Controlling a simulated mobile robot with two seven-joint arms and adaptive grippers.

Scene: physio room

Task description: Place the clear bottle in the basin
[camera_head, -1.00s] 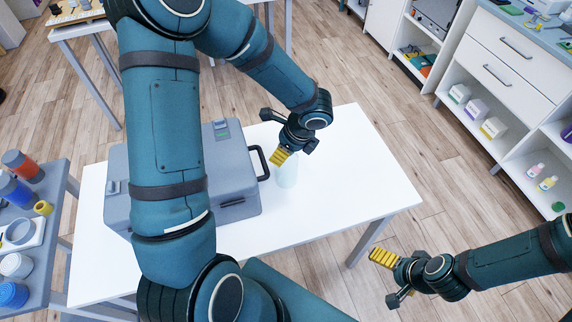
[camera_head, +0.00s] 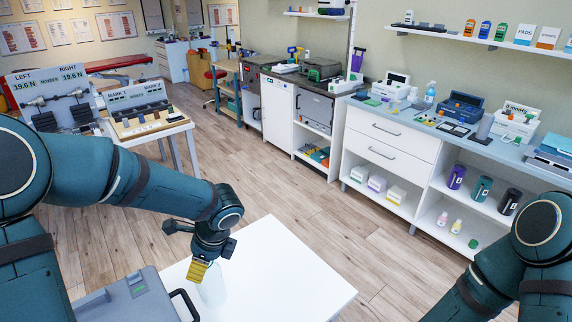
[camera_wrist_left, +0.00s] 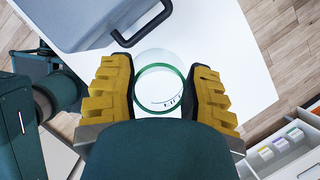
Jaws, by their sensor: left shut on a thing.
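The clear bottle (camera_head: 212,289) is a pale see-through cylinder, upright at the white table (camera_head: 290,275). My left gripper (camera_head: 200,270) is shut on it, with yellow-padded fingers. In the left wrist view the bottle (camera_wrist_left: 160,89) shows from above as a round, green-edged rim between the two fingers (camera_wrist_left: 160,98). I cannot tell whether its base touches the table. I cannot make out a basin for certain in these frames. My right gripper is outside the head view; only its arm shows at the lower right.
A grey case (camera_head: 125,298) with a dark handle stands on the table just left of the bottle. A counter (camera_head: 455,128) with bottles and devices runs along the back right, with open shelves below. Wood floor (camera_head: 290,190) lies clear between table and cabinets.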

